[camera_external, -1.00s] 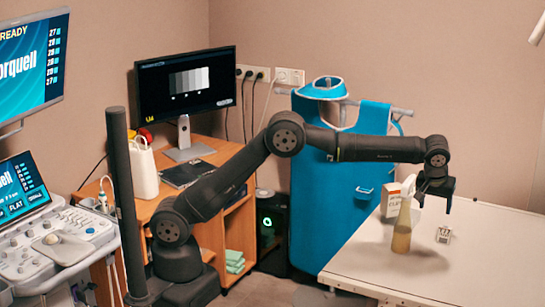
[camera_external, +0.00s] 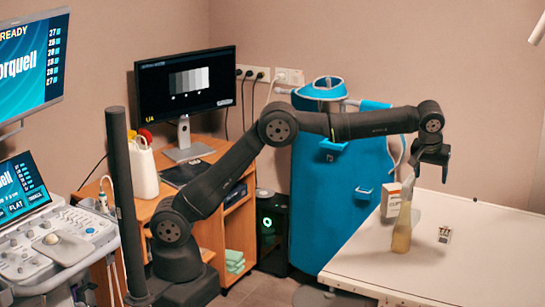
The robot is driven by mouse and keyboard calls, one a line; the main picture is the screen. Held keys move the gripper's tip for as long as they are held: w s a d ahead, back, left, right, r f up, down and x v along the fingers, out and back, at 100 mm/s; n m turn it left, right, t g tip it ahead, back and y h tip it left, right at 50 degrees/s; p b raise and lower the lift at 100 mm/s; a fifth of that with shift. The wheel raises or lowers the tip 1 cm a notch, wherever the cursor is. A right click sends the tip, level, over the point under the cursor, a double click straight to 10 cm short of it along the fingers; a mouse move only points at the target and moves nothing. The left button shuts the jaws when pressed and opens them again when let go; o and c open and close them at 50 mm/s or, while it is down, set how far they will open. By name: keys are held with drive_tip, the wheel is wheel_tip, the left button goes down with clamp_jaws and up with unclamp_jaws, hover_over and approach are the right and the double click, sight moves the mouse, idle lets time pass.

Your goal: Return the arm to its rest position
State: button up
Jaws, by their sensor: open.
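My gripper (camera_external: 432,170) is at the end of my outstretched arm, above the far left part of the white table (camera_external: 480,262). It points down with its jaws open, and nothing shows between them. A yellowish bottle (camera_external: 402,230) stands upright on the table, below and to the left of my gripper, apart from it.
A blue apron (camera_external: 345,200) hangs on a stand behind my arm. A wooden desk (camera_external: 237,235) with a monitor (camera_external: 186,94) and a white jug (camera_external: 144,170) stands at the back left. An ultrasound console (camera_external: 55,245) is at the left. The table's right part is clear.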

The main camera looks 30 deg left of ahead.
approach(437, 247)
drive_tip(key=x, duration=0.5)
drive_tip(key=shift+s+a+f, duration=0.15)
drive_tip(key=shift+a+f, duration=0.1)
drive_tip(key=shift+f, duration=0.25)
drive_tip(key=shift+w+d, duration=0.2)
drive_tip(key=shift+w, duration=0.4)
drive_tip(key=shift+s, duration=0.1)
drive_tip(key=shift+s+a+r, duration=0.15)
drive_tip(key=shift+s+a, duration=0.05)
drive_tip(key=shift+s, duration=0.45)
drive_tip(key=v, duration=1.7)
drive_tip(key=shift+s+a, duration=0.2)
drive_tip(key=shift+s, duration=0.05)
drive_tip(key=shift+f, duration=0.25)
